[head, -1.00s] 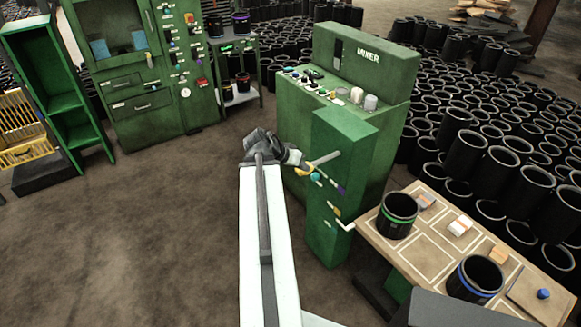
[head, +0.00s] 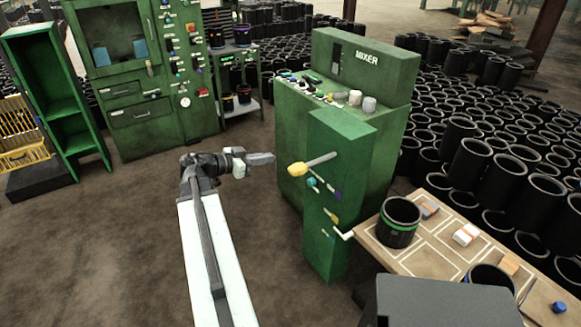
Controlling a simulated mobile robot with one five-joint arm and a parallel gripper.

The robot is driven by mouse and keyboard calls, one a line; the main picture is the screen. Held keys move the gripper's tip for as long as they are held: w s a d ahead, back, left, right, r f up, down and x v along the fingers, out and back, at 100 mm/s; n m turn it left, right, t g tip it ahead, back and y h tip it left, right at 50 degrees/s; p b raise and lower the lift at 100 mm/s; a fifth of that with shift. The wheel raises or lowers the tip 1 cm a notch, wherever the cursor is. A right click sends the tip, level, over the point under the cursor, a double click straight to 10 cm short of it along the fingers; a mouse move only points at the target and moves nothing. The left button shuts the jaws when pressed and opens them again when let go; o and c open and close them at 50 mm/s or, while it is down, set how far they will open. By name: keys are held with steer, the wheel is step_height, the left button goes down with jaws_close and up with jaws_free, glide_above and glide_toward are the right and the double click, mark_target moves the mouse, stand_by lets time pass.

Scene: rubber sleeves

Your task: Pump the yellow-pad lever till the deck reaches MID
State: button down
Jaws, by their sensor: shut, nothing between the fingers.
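The lever's yellow pad (head: 297,170) sticks out from the front of a narrow green column (head: 338,200). A grey bar (head: 322,160) runs from the pad up and right to the column. My gripper (head: 268,159) is shut and empty, left of the pad with a gap between them. A tan board (head: 415,262) with white outlines, possibly the deck, is right of the column. Small purple and yellow tags (head: 333,216) are on the column; I cannot read a MID mark.
A green-banded black sleeve (head: 399,222) stands on the board, with small blocks (head: 466,234) beside it. The green mixer (head: 365,67) is behind the column. Stacked black sleeves (head: 470,150) fill the right.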

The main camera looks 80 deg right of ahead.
steer(key=b, duration=0.3)
glide_above(291, 169)
steer(key=f, duration=0.2)
steer(key=shift+d+f, duration=0.25)
steer(key=shift+f, duration=0.15)
step_height(291, 169, down, 3)
steer(key=b, duration=0.2)
steer(key=shift+a+b, duration=0.1)
steer(key=shift+b, duration=0.3)
steer(key=shift+f+b, duration=0.35)
steer(key=shift+f, duration=0.05)
